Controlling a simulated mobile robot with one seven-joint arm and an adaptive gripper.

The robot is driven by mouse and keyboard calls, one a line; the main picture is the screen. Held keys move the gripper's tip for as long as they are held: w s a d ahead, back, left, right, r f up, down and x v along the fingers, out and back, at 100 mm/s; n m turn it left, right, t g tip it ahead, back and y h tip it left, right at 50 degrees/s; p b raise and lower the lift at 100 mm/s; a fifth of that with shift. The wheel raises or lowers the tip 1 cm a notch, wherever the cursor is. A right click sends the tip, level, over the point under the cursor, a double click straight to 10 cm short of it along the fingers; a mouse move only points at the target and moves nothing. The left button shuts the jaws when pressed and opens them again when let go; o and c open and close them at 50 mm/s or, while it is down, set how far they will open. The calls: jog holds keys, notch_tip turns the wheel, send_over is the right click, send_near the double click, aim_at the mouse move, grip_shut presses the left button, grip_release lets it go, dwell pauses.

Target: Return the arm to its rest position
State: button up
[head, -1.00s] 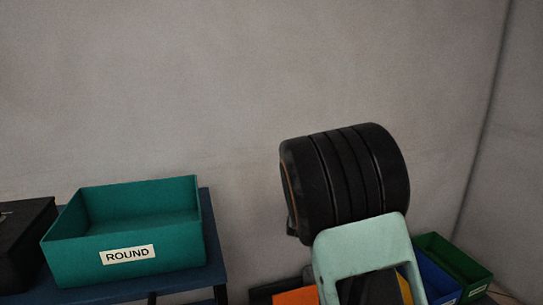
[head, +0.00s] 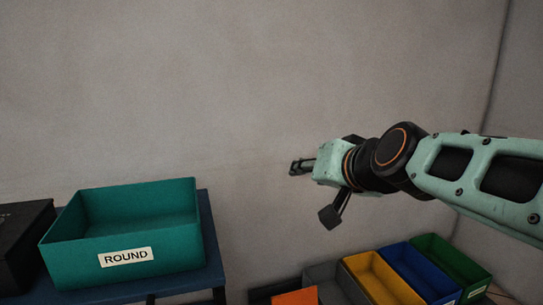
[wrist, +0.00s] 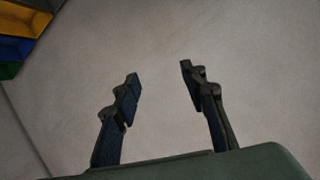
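My gripper (wrist: 161,88) is open and empty in the wrist view, its two dark fingers spread apart with only plain grey surface beyond them. In the head view my gripper (head: 303,166) is at the end of my pale green arm, which reaches in from the right edge. It points left in front of the grey wall, above the coloured bins and right of the teal box. Nothing is held between the fingers. No cable shows in any view.
A teal box labelled ROUND (head: 125,236) stands on a blue table (head: 212,262) at left, beside a black box (head: 20,245). Yellow (head: 380,278), blue (head: 420,272) and green (head: 452,262) bins stand low at right. An orange piece (head: 296,297) shows at the bottom edge.

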jog(key=s+d+f+n+g+h+b, duration=0.1)
jog(key=s+d+f+g+h+b, duration=0.15)
jog(key=s+f, duration=0.8)
jog(key=s+d+f+g+h+b, duration=0.1)
jog(key=s+d+f+g, duration=0.3)
jog(key=s+f, duration=0.65)
notch_tip(320, 180, up, 39)
jog(key=p, duration=3.8)
